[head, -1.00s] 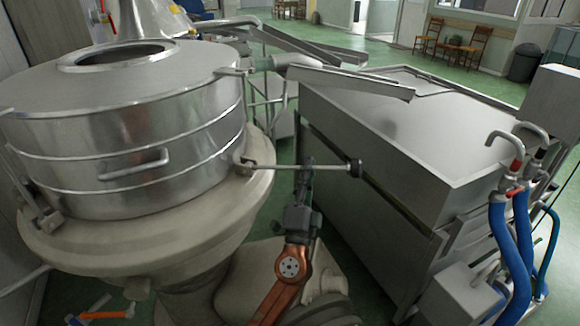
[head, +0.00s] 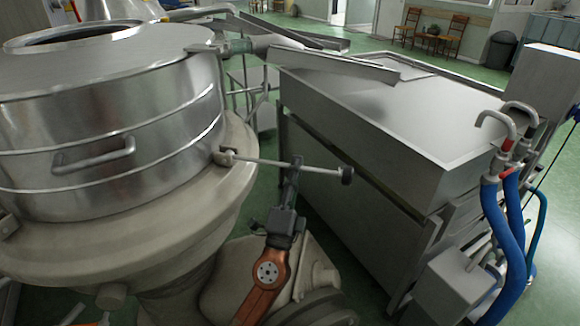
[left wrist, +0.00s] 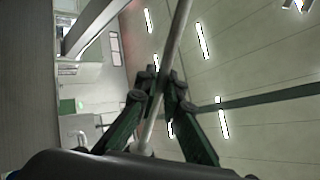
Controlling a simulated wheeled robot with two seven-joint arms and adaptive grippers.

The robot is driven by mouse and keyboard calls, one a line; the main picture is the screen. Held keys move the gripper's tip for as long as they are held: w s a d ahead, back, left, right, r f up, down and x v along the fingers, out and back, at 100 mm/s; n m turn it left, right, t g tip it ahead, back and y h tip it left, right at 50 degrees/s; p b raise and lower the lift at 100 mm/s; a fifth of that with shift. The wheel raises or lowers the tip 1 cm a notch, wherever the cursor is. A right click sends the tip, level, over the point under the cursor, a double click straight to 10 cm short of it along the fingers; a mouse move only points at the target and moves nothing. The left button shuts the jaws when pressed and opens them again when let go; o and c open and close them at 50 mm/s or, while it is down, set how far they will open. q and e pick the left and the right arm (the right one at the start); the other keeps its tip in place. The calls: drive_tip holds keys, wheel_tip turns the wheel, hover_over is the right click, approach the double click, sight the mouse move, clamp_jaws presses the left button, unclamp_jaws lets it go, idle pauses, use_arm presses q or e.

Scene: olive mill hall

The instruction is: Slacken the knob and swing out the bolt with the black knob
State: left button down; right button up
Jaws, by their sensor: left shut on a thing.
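The bolt (head: 262,162) is a thin pale rod. It juts out sideways, away from the round steel vessel (head: 110,105), from a bracket (head: 226,156) on the vessel's broad rim. My left gripper (head: 295,163) reaches up from below and is shut on the rod, between bracket and knob. In the left wrist view the rod (left wrist: 176,35) runs between the two fingers (left wrist: 158,85). The knob is not seen there. My right gripper is not in view.
A large steel tank (head: 370,130) stands close to the right of the knob, with a chute (head: 335,66) above. Blue hoses (head: 510,235) and a grey box (head: 460,285) are at the right. A narrow strip of green floor lies between vessel and tank.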

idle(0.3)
use_arm(q)
drive_tip(key=c, duration=2)
unclamp_jaws()
drive_tip(key=shift+c, duration=0.2)
drive_tip(key=v, duration=1.2)
drive_tip(key=shift+w+f, duration=0.1)
drive_tip(key=shift+c, duration=0.7)
